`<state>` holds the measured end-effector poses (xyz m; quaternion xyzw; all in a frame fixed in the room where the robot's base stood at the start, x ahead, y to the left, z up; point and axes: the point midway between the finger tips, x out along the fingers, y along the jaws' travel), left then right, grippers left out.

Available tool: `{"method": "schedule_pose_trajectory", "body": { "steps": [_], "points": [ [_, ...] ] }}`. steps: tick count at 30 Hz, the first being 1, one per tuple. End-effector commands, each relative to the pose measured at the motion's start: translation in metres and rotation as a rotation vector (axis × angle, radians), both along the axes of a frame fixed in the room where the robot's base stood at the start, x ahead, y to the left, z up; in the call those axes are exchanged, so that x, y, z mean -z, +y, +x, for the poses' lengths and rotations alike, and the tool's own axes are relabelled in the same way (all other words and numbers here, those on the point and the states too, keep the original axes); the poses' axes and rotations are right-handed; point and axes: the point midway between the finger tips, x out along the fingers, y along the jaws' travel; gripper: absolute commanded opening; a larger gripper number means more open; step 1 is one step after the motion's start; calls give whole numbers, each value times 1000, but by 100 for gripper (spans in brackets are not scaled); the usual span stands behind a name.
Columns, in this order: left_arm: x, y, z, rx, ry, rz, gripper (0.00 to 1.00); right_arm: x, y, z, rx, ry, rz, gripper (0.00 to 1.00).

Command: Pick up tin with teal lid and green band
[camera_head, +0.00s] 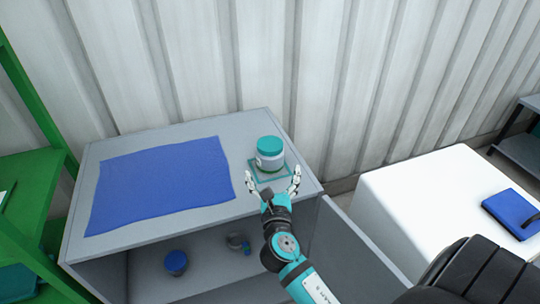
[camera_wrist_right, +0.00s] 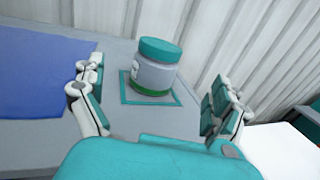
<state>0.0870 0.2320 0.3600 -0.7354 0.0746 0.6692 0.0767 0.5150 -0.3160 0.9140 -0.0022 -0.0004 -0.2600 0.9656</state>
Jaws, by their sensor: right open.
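The tin with teal lid and green band (camera_head: 270,153) stands upright on the grey cabinet top, inside a teal square outline (camera_head: 256,176). In the right wrist view the tin (camera_wrist_right: 154,70) shows its grey body, teal lid and a green band at its base. My right gripper (camera_head: 275,181) is open just in front of the tin. In the right wrist view its fingers (camera_wrist_right: 158,98) are spread wide to either side, with the tin ahead between them and not touched. My left gripper is not in view.
A blue mat (camera_head: 160,185) covers much of the cabinet top (camera_head: 240,135). Below, an open shelf holds a blue-lidded container (camera_head: 176,263) and a grey cup-like item (camera_head: 237,242). A corrugated wall (camera_head: 240,60) stands close behind. A white block (camera_head: 430,200) is at right, a green rack (camera_head: 45,190) at left.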

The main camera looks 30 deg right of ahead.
Motion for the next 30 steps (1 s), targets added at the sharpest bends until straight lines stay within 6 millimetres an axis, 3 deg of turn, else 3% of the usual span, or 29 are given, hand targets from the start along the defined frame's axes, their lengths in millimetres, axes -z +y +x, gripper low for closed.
{"method": "schedule_pose_trajectory", "body": {
  "steps": [3,9,16,24,30],
  "points": [
    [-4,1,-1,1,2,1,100,-2,-14,24,1,-2,-1,100],
    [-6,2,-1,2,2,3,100,0,-30,51,0,-1,2,100],
    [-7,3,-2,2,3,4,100,2,-37,64,0,-1,3,100],
    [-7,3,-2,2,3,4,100,5,-57,97,1,-2,5,100],
    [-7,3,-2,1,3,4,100,6,-60,103,0,0,4,100]
  ]
}}
